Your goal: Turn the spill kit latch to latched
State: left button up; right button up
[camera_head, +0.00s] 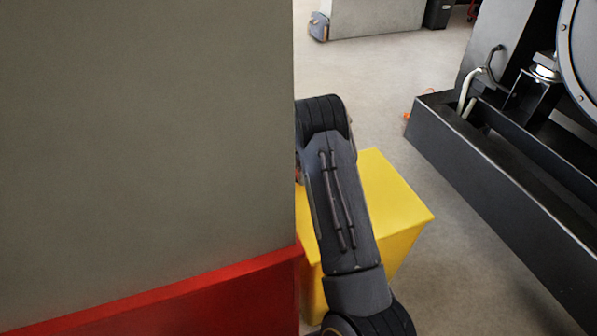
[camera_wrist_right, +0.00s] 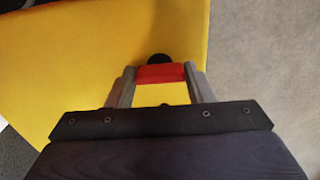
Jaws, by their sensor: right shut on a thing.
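The spill kit is a yellow box (camera_head: 395,205) on the floor, partly hidden in the head view by my right arm and a large grey panel. The wrist view shows one yellow face of the box (camera_wrist_right: 85,55). The spill kit latch (camera_wrist_right: 160,74) is a short red bar beside a round black knob on that face. My right gripper (camera_wrist_right: 160,77) has a finger at each end of the red bar and is shut on it. In the head view the right fingers are hidden. My left gripper is not in view.
A tall grey panel with a red base (camera_head: 150,298) fills the left of the head view, close beside my right arm. A dark metal genset frame (camera_head: 490,150) stands at the right. Grey floor (camera_head: 370,80) is open between them toward the back.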

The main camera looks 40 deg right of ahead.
jog(key=o, duration=1)
jog(key=shift+r, duration=0.1)
notch_tip(320, 180, up, 8)
jog(key=shift+f, duration=0.2)
